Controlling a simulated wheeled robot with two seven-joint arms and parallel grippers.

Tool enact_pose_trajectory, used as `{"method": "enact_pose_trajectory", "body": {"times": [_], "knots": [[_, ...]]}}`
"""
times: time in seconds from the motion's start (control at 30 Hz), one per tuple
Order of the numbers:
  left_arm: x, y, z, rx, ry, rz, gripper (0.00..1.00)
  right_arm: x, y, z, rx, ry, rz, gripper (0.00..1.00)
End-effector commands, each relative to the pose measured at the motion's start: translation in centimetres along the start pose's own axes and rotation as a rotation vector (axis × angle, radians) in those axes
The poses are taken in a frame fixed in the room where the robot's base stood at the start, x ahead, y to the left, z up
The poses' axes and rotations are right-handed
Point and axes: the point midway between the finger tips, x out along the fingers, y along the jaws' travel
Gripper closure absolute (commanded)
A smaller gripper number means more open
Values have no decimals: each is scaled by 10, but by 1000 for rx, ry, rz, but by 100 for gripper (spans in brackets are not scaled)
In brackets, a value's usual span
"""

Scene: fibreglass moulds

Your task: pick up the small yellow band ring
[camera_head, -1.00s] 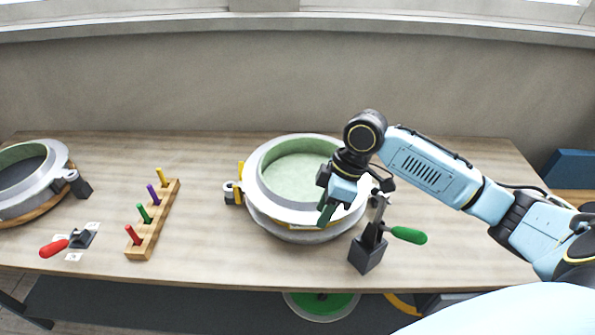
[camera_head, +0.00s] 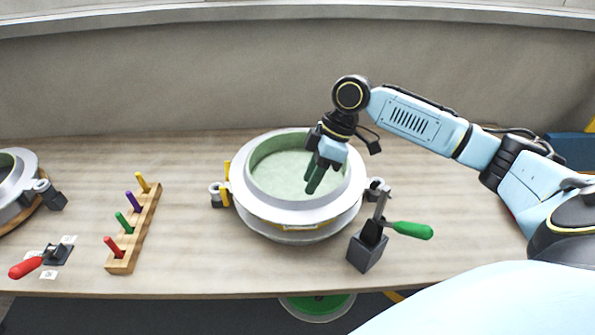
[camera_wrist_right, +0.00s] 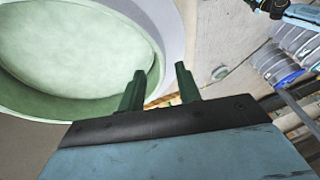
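I cannot single out a loose small yellow band ring with certainty. A thin yellow band (camera_head: 304,227) shows on the front of the round mould (camera_head: 237,203), below its grey rim. A yellow curved edge (camera_head: 396,296) also shows below the table's front edge, mostly hidden. My right gripper (camera_head: 315,182) hangs over the mould's pale green hollow, with its dark green fingers pointing down. In the right wrist view the fingers (camera_wrist_right: 160,84) stand apart with nothing held between them. The mould's rim and hollow fill the upper left there. My left gripper is out of view.
A toggle clamp with a green handle (camera_head: 411,230) stands right of the mould. A wooden peg rack (camera_head: 122,265) and a red-handled clamp (camera_head: 27,268) lie to the left, near another mould (camera_head: 25,160). A green disc (camera_head: 318,304) shows below the table.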

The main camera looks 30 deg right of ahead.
Motion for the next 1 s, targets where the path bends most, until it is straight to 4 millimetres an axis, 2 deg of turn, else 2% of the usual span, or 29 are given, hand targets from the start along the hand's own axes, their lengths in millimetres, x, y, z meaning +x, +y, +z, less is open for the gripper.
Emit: {"method": "enact_pose_trajectory", "body": {"times": [0.4,0.63,0.9,1.0], "knots": [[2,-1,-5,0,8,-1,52,50,3,2,-1,-1,-1,66],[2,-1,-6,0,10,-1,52,52,3,2,-1,-1,0,66],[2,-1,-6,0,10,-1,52,51,3,2,-1,-1,0,100],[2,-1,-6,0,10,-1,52,51,3,2,-1,-1,1,100]]}}
